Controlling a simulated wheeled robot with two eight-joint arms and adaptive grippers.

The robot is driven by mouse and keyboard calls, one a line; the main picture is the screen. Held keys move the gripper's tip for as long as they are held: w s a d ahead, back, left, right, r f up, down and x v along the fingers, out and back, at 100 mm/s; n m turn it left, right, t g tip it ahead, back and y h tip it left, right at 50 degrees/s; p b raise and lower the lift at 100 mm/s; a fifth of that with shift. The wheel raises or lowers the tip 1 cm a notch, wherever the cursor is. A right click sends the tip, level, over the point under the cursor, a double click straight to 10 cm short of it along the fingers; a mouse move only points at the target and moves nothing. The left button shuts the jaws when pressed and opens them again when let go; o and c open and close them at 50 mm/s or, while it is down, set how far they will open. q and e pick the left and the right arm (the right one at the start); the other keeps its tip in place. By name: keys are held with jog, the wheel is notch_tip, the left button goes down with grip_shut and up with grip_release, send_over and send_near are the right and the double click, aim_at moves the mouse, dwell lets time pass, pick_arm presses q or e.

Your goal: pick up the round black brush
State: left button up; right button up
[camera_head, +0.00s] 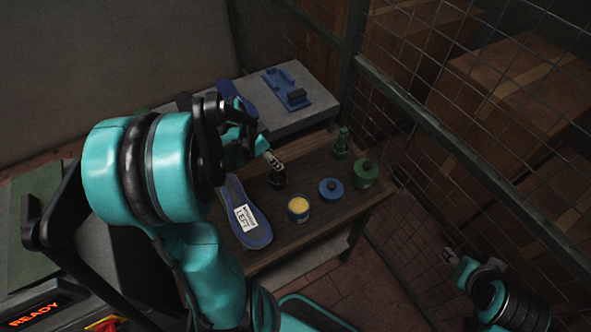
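The round black brush (278,183) appears as a small dark shape on the wooden table (305,160), partly hidden by my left gripper. My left gripper (276,164) points down at it from above, with its fingertips at or just over the brush's top. I cannot tell whether the fingers touch it or are closed on it. My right gripper (449,256) is at the lower right, away from the table and beside the mesh fence. Its fingers are too small to judge.
A blue insole labelled LEFT (248,232) lies left of the brush. Nearby stand an open tin with yellow contents (298,208), a blue lid (331,189), a green jar (365,174) and a green bottle (341,143). A blue fixture (287,88) sits behind; mesh fencing (460,130) bounds the right.

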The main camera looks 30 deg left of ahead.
aim_at(277, 172)
pick_arm(q)
jog(key=shift+w+d+f, duration=0.15)
jog(key=shift+w+f, duration=0.15)
jog(key=shift+f, duration=0.1)
jog(key=b+x, duration=0.1)
jog(key=x, duration=0.4)
jog(key=b+x, duration=0.1)
jog(key=x, duration=0.1)
jog(key=shift+w+a+f+b, duration=0.1)
jog(key=shift+a+f+b, duration=0.05)
jog(key=shift+a+b, duration=0.2)
jog(key=shift+d, duration=0.1)
jog(key=shift+c, duration=0.6)
grip_shut()
